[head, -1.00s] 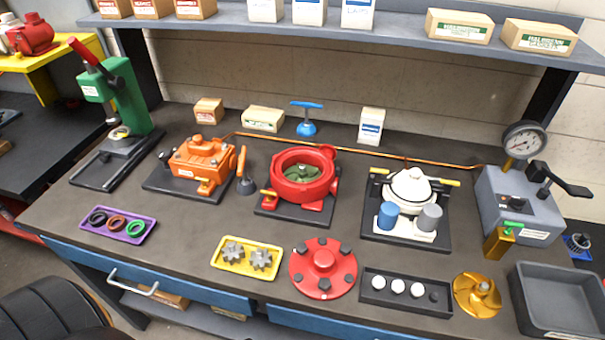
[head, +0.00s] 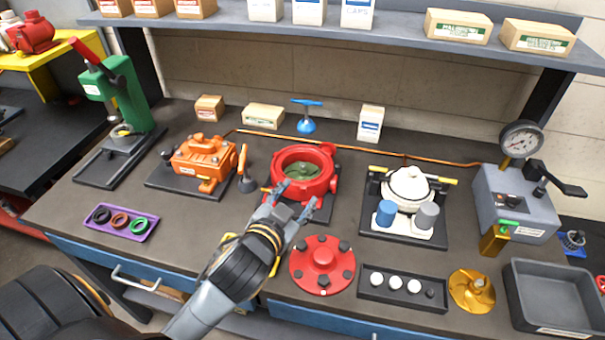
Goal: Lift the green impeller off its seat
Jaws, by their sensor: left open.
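The green impeller (head: 306,169) sits inside the open round red pump housing (head: 273,168) at the middle of the bench. Its centre hub shows; part of its near side is hidden by the housing rim. My left gripper (head: 297,194) is at the near side of the red housing. Its two fingers are apart and point toward the housing, with nothing between them. It is apart from the impeller. I cannot tell whether a finger touches the housing. My right gripper is not in view.
An orange pump (head: 203,163) stands left of the housing, a white pump (head: 409,184) right. A red cover (head: 322,264), a black tray (head: 403,306), a gold impeller (head: 472,290) and an empty grey bin (head: 556,297) lie along the front. A copper pipe (head: 385,153) runs behind.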

